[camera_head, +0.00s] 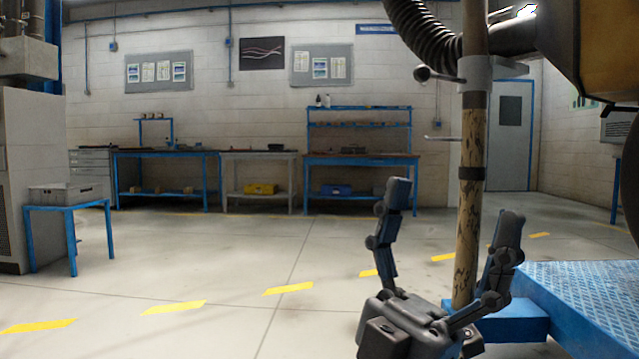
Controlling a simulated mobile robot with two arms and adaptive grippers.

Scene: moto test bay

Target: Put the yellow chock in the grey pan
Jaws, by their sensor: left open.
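My left gripper (453,208) is in the lower right of the head view, pointing up with its two fingers spread wide. It is open and nothing shows held in it. A worn pole appears between the fingers in the picture; I cannot tell whether it stands between them or behind them. I cannot make out a yellow chock. I see no clear grey pan; a grey box (65,192) sits on a small blue table at the left, far from the gripper. My right gripper is not in view.
The worn pole (472,205) rises beside a blue textured platform (590,290) at the lower right. A dark hose (425,30) and machine parts hang above. Blue workbenches (360,159) line the back wall, with a yellow bin (260,189) low down.

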